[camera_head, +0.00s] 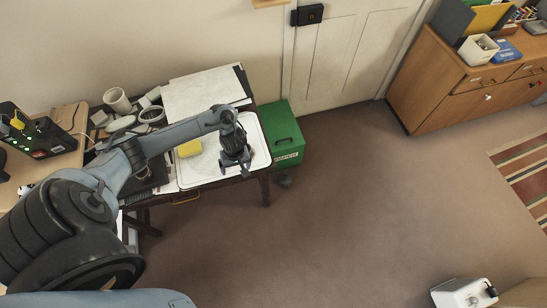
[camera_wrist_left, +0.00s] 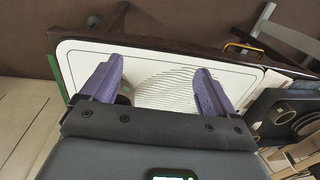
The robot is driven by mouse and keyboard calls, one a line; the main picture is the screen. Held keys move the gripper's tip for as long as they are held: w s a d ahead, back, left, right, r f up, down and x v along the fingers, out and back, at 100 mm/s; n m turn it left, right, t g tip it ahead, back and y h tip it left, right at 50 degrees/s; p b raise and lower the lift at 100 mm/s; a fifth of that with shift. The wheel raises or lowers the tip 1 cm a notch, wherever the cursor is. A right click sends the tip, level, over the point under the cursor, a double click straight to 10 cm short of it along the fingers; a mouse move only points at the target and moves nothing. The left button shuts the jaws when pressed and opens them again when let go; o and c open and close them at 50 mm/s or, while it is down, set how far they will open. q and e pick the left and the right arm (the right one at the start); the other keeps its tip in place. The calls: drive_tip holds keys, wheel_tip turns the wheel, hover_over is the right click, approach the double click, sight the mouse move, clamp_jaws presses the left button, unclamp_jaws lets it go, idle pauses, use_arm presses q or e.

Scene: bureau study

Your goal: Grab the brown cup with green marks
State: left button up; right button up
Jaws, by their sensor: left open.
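My left gripper (camera_head: 235,164) is over the right part of a white tray (camera_head: 208,172) on a dark desk, pointing down. In the left wrist view its two purple fingers (camera_wrist_left: 157,88) are wide apart over the tray (camera_wrist_left: 88,66). A small brownish patch (camera_wrist_left: 126,88) shows beside the left finger, mostly hidden by the finger and the gripper body. It may be the brown cup, but I cannot make out green marks. No contact can be made out. My right gripper is in neither view.
A white mug (camera_head: 117,100) and other clutter stand at the desk's back left. A green box (camera_head: 284,135) is right of the desk. A wooden cabinet (camera_head: 432,92) stands far right; open floor lies between.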

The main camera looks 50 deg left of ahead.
use_arm(q)
drive_tip(key=shift+t+y, duration=0.5)
drive_tip(key=shift+t, duration=0.3)
drive_tip(key=w+a+b, duration=0.1)
drive_tip(key=w+a, duration=0.1)
drive_tip(key=w+a+b, duration=0.1)
drive_tip(key=w, duration=0.2)
drive_tip(key=w+a+b, duration=0.1)
drive_tip(key=w+a, duration=0.1)
drive_tip(key=w, duration=0.1)
drive_tip(key=shift+a, duration=0.3)
drive_tip(key=shift+w+a+f+b, duration=0.1)
drive_tip(key=shift+a+f+b, duration=0.15)
drive_tip(key=shift+f, duration=0.7)
drive_tip(key=shift+w+a+f+b, duration=0.15)
drive_tip(key=shift+f+b, duration=0.25)
drive_tip(key=shift+f, duration=0.6)
drive_tip(key=shift+w+a+f+b, duration=0.1)
drive_tip(key=shift+a+f+b, duration=0.15)
drive_tip(key=shift+f, duration=0.7)
drive_tip(key=shift+c, duration=0.5)
drive_tip(key=c, duration=1)
